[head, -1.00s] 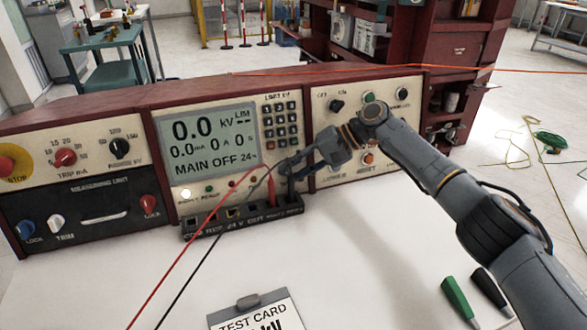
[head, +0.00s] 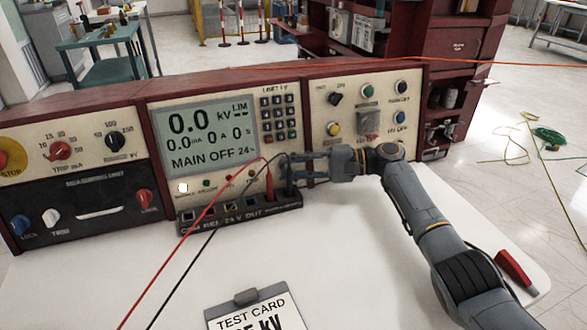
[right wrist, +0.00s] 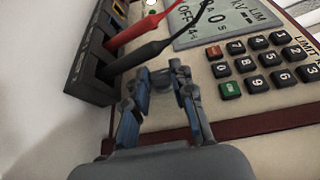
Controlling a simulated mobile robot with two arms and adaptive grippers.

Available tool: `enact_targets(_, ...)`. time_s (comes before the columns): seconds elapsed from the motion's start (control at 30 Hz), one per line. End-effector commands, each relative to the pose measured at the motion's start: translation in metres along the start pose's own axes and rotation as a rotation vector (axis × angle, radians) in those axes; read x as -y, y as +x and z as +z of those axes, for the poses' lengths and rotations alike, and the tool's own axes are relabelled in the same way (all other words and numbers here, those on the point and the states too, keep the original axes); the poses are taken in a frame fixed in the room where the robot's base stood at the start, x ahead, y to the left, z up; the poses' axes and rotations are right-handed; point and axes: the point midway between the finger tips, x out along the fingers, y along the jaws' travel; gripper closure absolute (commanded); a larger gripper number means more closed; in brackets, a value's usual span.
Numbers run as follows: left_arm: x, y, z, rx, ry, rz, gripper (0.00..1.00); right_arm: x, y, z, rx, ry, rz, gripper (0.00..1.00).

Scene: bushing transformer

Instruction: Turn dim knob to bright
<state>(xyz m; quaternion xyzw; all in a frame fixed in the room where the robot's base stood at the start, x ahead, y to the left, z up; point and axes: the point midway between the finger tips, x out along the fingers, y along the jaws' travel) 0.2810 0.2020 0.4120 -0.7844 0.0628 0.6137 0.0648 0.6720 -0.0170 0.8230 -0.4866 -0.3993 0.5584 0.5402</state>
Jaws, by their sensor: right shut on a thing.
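The control panel (head: 300,120) stands at the back of the white bench, with a lit display (head: 206,137) and a keypad (head: 278,117). My right gripper (head: 290,172) is at the panel face, below the keypad and just right of the red plug (head: 269,183). In the right wrist view the gripper (right wrist: 166,76) is shut at the panel, its fingers close around a small dark thing, taken as the dim knob. The fingers mostly hide it, and its marks cannot be read. The black plug (right wrist: 128,62) is beside the fingers. My left gripper is out of view.
The red lead (head: 190,225) and black lead (head: 184,277) cross the bench from the socket strip (head: 235,215). A test card (head: 255,312) lies at the front. A red object (head: 515,268) lies by my right forearm. The bench middle is clear.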

Motion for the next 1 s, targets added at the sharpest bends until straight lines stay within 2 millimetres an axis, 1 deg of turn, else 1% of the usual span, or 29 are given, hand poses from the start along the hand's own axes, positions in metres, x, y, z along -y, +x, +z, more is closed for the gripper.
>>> enact_targets(0.03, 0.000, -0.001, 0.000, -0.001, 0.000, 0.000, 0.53, -0.002, 0.000, 0.000, 0.001, 0.004, -0.003, 1.00)
enact_targets(0.43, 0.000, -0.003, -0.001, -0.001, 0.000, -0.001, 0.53, -0.002, 0.000, 0.000, 0.000, 0.007, -0.008, 1.00)
enact_targets(0.47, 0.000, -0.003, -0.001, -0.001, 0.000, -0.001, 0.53, -0.002, 0.000, 0.000, 0.000, 0.007, -0.008, 0.72)
enact_targets(0.5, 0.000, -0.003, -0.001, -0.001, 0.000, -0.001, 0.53, -0.002, 0.000, 0.000, 0.000, 0.007, -0.008, 0.64)
enact_targets(0.57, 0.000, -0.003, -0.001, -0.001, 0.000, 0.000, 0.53, -0.002, 0.000, 0.000, 0.000, 0.007, -0.008, 0.53)
enact_targets(0.87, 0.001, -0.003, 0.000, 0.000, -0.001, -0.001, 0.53, -0.001, -0.001, 0.000, 0.000, 0.005, -0.009, 0.53)
enact_targets(0.97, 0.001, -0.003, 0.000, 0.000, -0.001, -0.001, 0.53, -0.001, -0.007, 0.000, -0.001, 0.005, -0.010, 0.53)
enact_targets(1.0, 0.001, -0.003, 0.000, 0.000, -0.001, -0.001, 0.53, -0.001, -0.012, -0.001, -0.002, 0.006, -0.010, 0.53)
